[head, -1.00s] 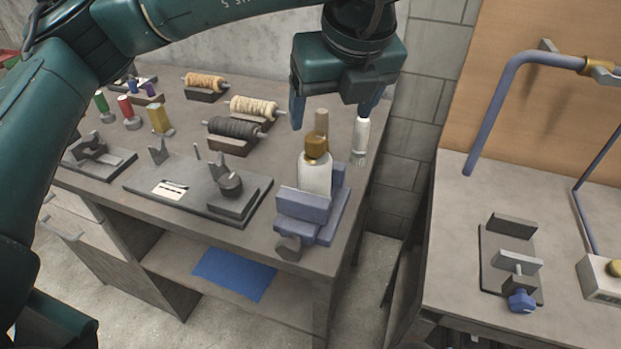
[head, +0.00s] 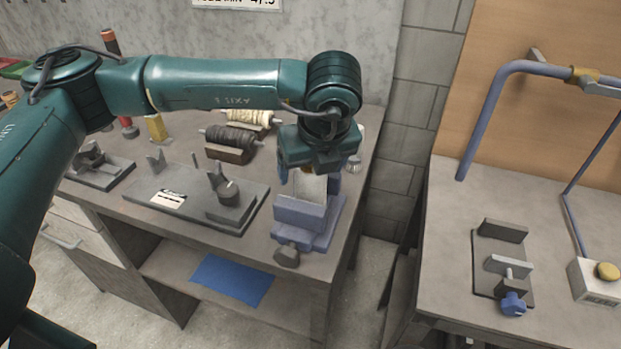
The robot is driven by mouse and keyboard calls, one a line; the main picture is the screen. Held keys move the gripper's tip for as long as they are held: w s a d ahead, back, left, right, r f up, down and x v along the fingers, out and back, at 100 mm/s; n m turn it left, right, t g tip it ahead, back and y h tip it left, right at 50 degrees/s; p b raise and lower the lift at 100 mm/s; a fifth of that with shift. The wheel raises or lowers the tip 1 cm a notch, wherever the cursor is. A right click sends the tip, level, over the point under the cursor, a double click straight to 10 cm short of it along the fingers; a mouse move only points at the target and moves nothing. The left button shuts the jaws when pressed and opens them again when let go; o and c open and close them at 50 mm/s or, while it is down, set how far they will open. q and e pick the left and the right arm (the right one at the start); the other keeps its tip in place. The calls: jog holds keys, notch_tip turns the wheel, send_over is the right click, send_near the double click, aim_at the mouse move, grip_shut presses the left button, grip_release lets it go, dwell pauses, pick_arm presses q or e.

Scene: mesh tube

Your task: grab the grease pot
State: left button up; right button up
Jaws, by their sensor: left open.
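A white pot (head: 312,187) with a brown top sits upright at the blue-grey vise (head: 297,218), near the table's right end; I take it for the grease pot, but no label shows. My left gripper (head: 318,172) is open, pointing down over it. One finger shows on each side of the pot's top, and the gripper body hides most of the cap. I cannot tell whether the fingers touch the pot. My right gripper is not in view.
A white-topped item (head: 355,163) stands close behind the gripper's right side. Dark fixtures (head: 226,195) and spools (head: 230,140) fill the table to the left. A gap separates this table from the right bench (head: 440,230), which has a clamp and a bent blue tube (head: 483,115).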

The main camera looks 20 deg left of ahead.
pick_arm(q)
jog(key=shift+w+a+f, duration=0.1)
jog(key=shift+w+f, duration=0.1)
jog(key=shift+f, duration=0.4)
jog(key=shift+c, duration=0.6)
jog(key=c, duration=1.1)
jog(key=shift+c, duration=0.8)
jog(key=shift+r, duration=0.15)
